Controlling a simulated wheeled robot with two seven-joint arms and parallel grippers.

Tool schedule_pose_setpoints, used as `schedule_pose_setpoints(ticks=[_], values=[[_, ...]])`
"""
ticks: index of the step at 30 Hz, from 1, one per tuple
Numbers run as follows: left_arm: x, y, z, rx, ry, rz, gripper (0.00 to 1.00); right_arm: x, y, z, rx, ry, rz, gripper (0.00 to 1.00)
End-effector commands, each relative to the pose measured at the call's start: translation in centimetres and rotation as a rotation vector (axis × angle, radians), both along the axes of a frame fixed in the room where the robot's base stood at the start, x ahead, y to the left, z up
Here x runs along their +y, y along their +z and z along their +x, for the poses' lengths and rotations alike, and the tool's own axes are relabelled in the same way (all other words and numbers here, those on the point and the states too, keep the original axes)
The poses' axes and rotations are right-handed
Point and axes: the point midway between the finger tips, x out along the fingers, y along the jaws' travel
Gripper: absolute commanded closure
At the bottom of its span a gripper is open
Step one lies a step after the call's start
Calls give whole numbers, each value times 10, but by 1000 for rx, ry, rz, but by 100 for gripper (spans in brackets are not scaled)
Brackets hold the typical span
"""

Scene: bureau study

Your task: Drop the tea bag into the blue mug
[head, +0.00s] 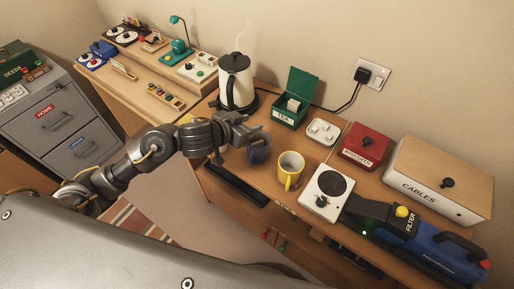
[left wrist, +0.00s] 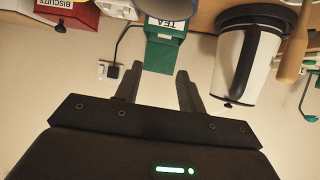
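The blue mug (head: 260,152) stands on the wooden desk, partly hidden by my left gripper. My left gripper (head: 254,128) is above and beside the mug's far left rim in the head view. In the left wrist view its two fingers (left wrist: 157,90) are apart, with nothing visible between them. The green TEA box (head: 287,114) stands open behind the mug, with pale packets (head: 293,104) inside. I cannot make out a separate tea bag. The TEA box also shows upside down in the left wrist view (left wrist: 164,55). My right gripper is not in view.
A steaming kettle (head: 236,82) stands left of the TEA box. A yellow mug (head: 290,168) is right of the blue mug. A hot plate (head: 327,193), a white tray (head: 323,131) and a red BISCUITS box (head: 365,147) are further right. A dark bar (head: 236,186) lies along the front edge.

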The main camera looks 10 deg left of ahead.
Motion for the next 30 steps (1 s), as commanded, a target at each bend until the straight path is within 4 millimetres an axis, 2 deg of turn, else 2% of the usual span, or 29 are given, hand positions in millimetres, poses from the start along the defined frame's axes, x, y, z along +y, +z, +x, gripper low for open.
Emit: schedule_pose_setpoints(ticks=[10, 21, 30], values=[[4, 5, -7, 0, 0, 1, 61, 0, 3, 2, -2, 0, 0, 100], [33, 39, -60, 0, -1, 3, 61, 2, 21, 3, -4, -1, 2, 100], [45, 51, -83, 0, 0, 2, 61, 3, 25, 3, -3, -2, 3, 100]])
